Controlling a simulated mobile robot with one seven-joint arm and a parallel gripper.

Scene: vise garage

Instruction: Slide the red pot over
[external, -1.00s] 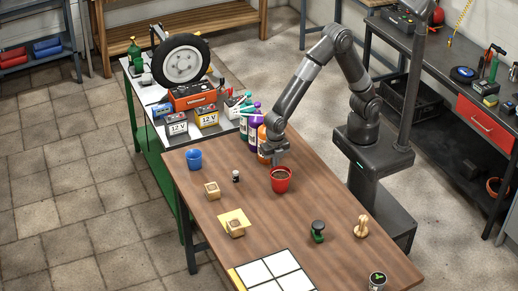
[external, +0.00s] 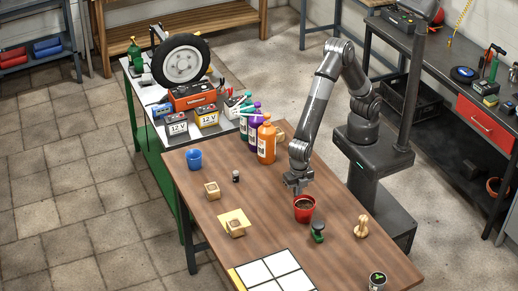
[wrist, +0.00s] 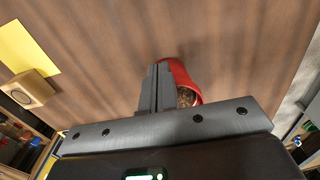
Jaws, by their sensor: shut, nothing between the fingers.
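The red pot (external: 304,209), with brown soil inside, stands upright on the wooden table, just left of a dark green stamp-like object. In the wrist view the red pot (wrist: 180,75) shows partly behind my fingers. My gripper (external: 297,187) is shut and empty, low at the pot's far side. In the wrist view my gripper's fingers (wrist: 156,85) are together and overlap the pot's left edge. It looks very close to the pot; whether it touches is hard to tell.
The green stamp-like object (external: 318,231) is close to the pot, and a wooden peg (external: 361,226) stands further right. A white-tiled panel (external: 272,271) lies at the front.

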